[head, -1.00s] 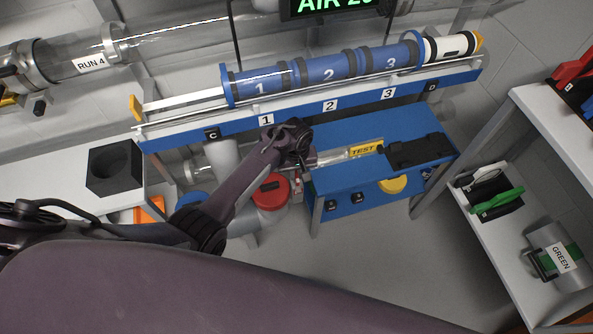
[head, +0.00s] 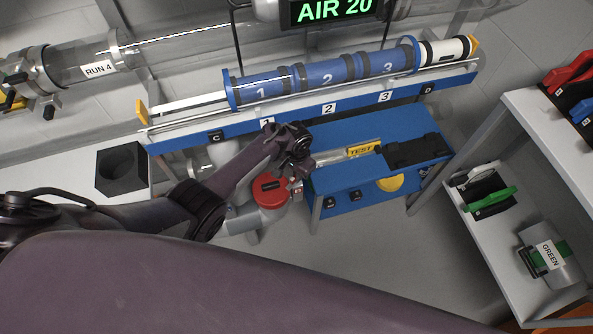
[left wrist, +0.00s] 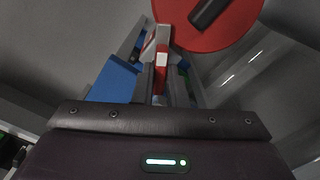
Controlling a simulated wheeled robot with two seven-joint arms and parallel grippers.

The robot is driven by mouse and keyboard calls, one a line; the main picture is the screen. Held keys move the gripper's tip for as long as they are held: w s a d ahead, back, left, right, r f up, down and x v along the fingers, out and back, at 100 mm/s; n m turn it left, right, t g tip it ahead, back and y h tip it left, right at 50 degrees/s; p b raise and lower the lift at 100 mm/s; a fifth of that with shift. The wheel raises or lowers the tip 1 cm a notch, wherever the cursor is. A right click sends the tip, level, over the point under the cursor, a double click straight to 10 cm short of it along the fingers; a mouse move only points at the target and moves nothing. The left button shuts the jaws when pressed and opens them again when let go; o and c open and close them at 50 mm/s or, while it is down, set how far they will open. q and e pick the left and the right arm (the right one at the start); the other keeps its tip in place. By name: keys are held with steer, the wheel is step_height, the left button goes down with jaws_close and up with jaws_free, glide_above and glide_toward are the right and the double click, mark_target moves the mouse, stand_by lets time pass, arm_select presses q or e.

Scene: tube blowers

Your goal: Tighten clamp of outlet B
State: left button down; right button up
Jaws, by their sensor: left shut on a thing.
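My left gripper (head: 296,176) reaches down at the left end of the blue test bench (head: 345,185). It is shut on a small red and white piece (left wrist: 162,58), which shows between its fingers in the left wrist view. The same piece (head: 297,188) shows small in the head view, beside the red round cap (head: 268,197) with a dark slot. The cap (left wrist: 225,25) is close to the fingers in the left wrist view. I cannot read a letter B there, nor tell how tight a clamp is. My right gripper is out of view.
A clear tube with a yellow TEST label (head: 362,149) lies on the bench. Above is a rail with a blue tube (head: 328,79) numbered 1 to 3. A display (head: 334,10) reads AIR 20. A shelf at right holds a GREEN canister (head: 566,272). The floor before the bench is clear.

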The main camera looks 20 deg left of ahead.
arm_select(q)
steer(key=m, duration=0.3)
steer(key=shift+m, duration=1.7)
steer(key=c, duration=1.5)
jaws_free()
steer(key=shift+o, duration=0.2)
step_height(320, 180, up, 8)
steer(key=p, duration=0.3)
steer(key=shift+f, duration=0.1)
